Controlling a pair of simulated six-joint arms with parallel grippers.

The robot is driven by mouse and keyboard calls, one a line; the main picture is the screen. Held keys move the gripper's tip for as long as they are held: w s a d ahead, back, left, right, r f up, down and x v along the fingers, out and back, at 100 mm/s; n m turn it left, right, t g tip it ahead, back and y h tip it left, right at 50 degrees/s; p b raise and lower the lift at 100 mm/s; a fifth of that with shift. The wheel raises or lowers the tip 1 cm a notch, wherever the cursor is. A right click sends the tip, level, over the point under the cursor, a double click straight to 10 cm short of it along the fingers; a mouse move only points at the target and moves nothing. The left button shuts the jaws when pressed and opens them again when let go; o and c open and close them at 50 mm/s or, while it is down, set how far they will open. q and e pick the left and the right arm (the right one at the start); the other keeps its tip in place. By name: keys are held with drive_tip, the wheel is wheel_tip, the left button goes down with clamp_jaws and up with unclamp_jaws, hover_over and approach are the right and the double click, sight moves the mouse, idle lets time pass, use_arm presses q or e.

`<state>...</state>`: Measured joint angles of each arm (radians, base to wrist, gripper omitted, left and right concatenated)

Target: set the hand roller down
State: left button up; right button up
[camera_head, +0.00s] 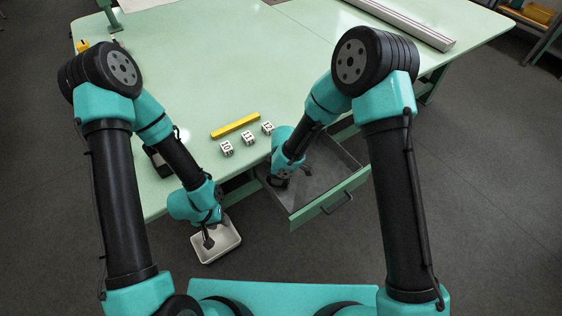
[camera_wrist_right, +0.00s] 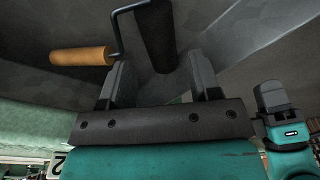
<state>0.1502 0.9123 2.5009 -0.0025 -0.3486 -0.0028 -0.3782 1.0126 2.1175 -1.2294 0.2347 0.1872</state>
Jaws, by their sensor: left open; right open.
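The hand roller shows in the right wrist view, with a black cylinder (camera_wrist_right: 156,38), a bent dark metal frame and an orange-brown handle (camera_wrist_right: 82,56). My right gripper (camera_wrist_right: 157,68) is open. The black cylinder shows beyond and between its fingers; I cannot tell whether they touch it. In the head view my right gripper (camera_head: 281,180) is low inside the open drawer (camera_head: 335,196), and the roller is mostly hidden there. My left gripper (camera_head: 208,241) is open, pointing down over the white tray (camera_head: 219,252) in front of the table.
A yellow bar (camera_head: 235,125) and three numbered cubes (camera_head: 248,138) lie on the green table (camera_head: 220,60) near its front edge. A dark device (camera_head: 157,161) sits at the left edge. A long metal rail (camera_head: 405,22) lies at the back right. The table's middle is clear.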

wheel_tip(320, 180, up, 8)
drive_tip(key=shift+s+d+f, duration=0.15)
drive_tip(key=shift+d+f, duration=0.05)
drive_tip(key=shift+d, duration=0.25)
drive_tip(key=shift+c, duration=0.5)
idle(1.2)
